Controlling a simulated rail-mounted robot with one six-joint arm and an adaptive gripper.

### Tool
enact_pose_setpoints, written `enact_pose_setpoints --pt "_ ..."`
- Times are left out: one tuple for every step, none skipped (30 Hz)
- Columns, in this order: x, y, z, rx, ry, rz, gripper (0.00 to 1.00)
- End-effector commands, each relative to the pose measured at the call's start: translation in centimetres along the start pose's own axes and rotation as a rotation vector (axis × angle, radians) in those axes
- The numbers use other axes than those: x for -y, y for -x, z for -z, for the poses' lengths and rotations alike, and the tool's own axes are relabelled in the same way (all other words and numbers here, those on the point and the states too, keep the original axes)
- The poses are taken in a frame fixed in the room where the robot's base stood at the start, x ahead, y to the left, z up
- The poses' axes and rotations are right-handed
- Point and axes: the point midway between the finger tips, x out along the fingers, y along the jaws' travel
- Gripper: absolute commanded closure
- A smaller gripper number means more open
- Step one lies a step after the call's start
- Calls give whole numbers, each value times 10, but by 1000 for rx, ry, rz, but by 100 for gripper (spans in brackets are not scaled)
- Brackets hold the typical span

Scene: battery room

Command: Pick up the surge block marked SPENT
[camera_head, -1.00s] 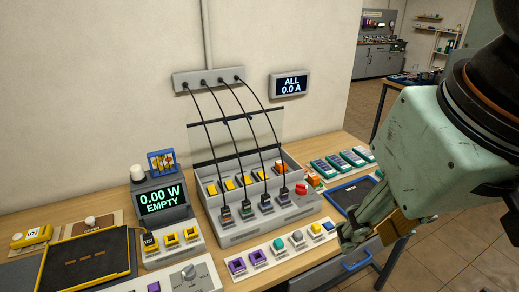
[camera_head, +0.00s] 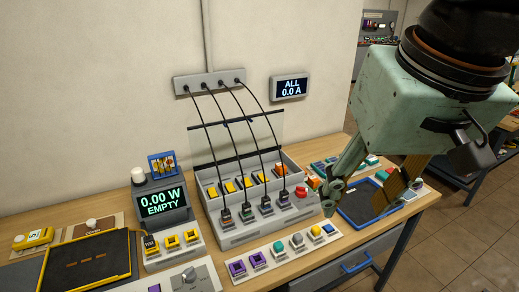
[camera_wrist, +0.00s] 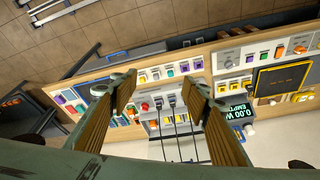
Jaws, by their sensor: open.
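No readable SPENT mark shows in either view, so I cannot tell which block bears it. Several small coloured blocks sit in a grey strip (camera_head: 262,254) at the table's front edge. Behind it, a grey rack (camera_head: 245,231) holds several blocks with black cables running up to the wall, with yellow and orange blocks further back. My gripper (camera_head: 357,203) is open and empty, high over the right part of the table. In the wrist view the open fingers (camera_wrist: 160,93) frame the rack and its cables below.
A blue-rimmed tray (camera_head: 345,214) lies at the table's right, partly behind my gripper. Left stand a display reading 0.00 W EMPTY (camera_head: 162,203) and a yellow-edged black mat (camera_head: 84,262). A wall display (camera_head: 290,87) reads ALL 0.0 A. A red button (camera_head: 301,191) is on the rack.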

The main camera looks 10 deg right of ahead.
Motion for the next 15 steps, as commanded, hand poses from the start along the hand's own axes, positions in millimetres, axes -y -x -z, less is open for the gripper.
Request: enact_pose_setpoints --pt "1 1 10 7 -13 -1 57" --pt "2 2 16 9 -23 -1 57" --pt "2 2 23 12 -36 -2 57" --pt "3 2 28 15 -45 -2 57" --pt "4 2 33 17 -55 -2 57" --pt "4 2 41 21 -67 -3 57" --pt "5 2 46 24 -76 -3 57" --pt "5 2 51 26 -86 -4 57" --pt "6 2 59 29 -99 -5 57" --pt "7 1 64 31 -108 -5 57" --pt "7 1 69 34 -118 -6 57" --pt "8 0 76 38 -130 -7 57" --pt "9 0 82 40 -139 -7 57" --pt "9 -1 88 42 -149 -8 57" --pt "10 -2 94 46 -162 -9 57"
